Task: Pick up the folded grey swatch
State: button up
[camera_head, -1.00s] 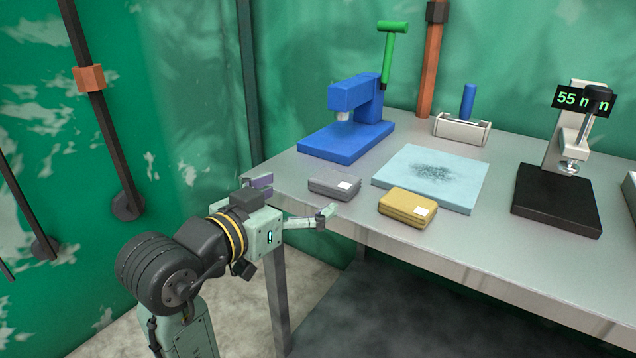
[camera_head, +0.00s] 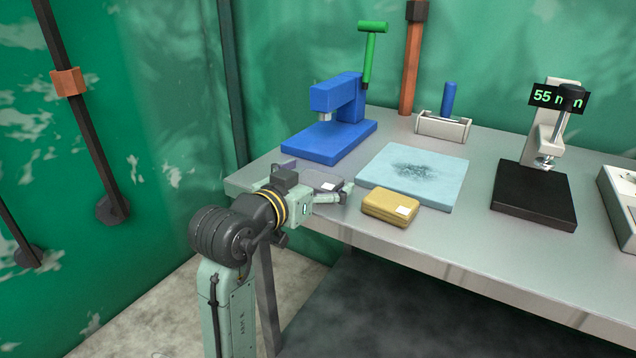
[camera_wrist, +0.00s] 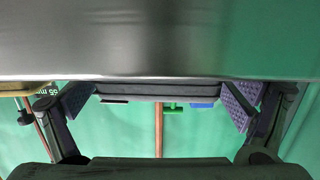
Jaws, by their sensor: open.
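The folded grey swatch (camera_head: 327,183) lies flat near the left front corner of the metal table, with a white label on top. It is partly hidden behind my gripper in the head view. My gripper (camera_head: 318,179) is open at table height, with its fingers reaching toward either side of the swatch. In the wrist view, the layered edge of the swatch (camera_wrist: 160,91) lies between the two purple-padded fingers of my gripper (camera_wrist: 160,101). A gap shows on each side, and neither pad is clearly touching it.
A folded yellow swatch (camera_head: 388,207) lies just right of my gripper. Behind it are a pale blue stained pad (camera_head: 430,190) and a blue press (camera_head: 330,140). A black-based gauge stand (camera_head: 535,200) is farther right. The table's front edge (camera_head: 440,262) runs close by.

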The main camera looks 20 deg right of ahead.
jog(key=shift+c, duration=0.3)
jog(key=c, duration=1.2)
jog(key=shift+o, duration=0.2)
jog(key=shift+r, duration=0.1)
